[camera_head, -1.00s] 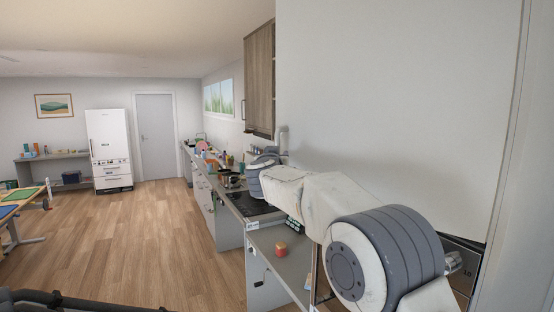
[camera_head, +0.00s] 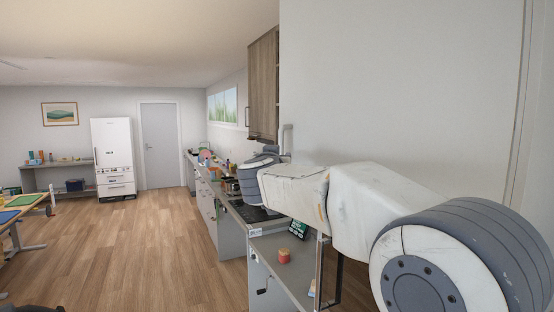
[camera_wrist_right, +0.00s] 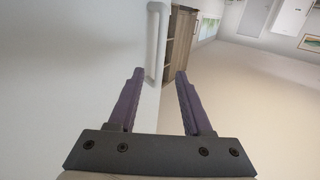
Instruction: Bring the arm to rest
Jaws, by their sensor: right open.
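My right arm (camera_head: 350,205) reaches across the right side of the head view, over the counter and close to the wall. Its gripper is hidden behind the arm's own links there. In the right wrist view my right gripper (camera_wrist_right: 160,85) is open, with nothing between its two dark fingers. A white wall lies to the left of the fingers in that view, and a pale vertical bar (camera_wrist_right: 157,40) shows beyond them. My left gripper is not in view.
A grey counter (camera_head: 280,268) holds a small red-topped jar (camera_head: 284,256). A dark hob (camera_head: 250,212) and several items stand farther along. A wooden wall cabinet (camera_head: 264,85) hangs above. The wooden floor (camera_head: 140,240) to the left is clear. A white fridge (camera_head: 113,150) stands at the back.

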